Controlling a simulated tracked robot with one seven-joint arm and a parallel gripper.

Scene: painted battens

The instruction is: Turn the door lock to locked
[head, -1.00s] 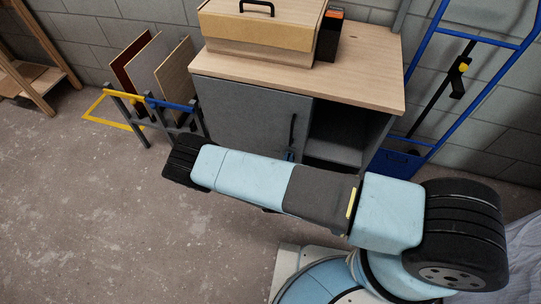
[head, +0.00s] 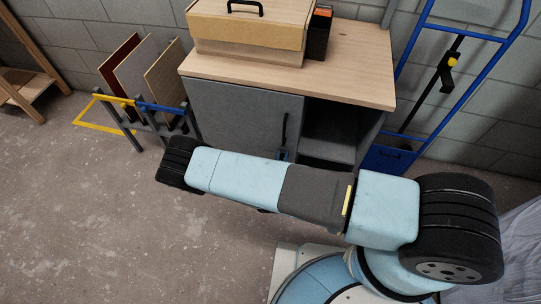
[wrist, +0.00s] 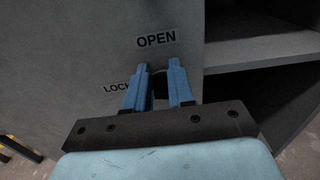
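The grey cabinet door (head: 240,108) is at the front of a wooden-topped cabinet, with a dark upright handle (head: 284,130) near its right edge. In the wrist view the door (wrist: 60,70) carries an OPEN label (wrist: 156,39) above and a partly hidden LOCK… label (wrist: 116,88) to the left. My gripper (wrist: 159,67) has its two blue fingers apart, pointing at the door below OPEN. A small dark part of the lock (wrist: 159,84) shows between the fingers, mostly hidden; its pointing direction and any finger contact cannot be told. My arm hides most of the gripper in the head view.
An open dark compartment (head: 330,132) lies right of the door. A wooden box (head: 250,35) stands on top. A rack with panels (head: 143,117) is at left, a blue hand truck (head: 385,160) at right. The floor in front is clear at left.

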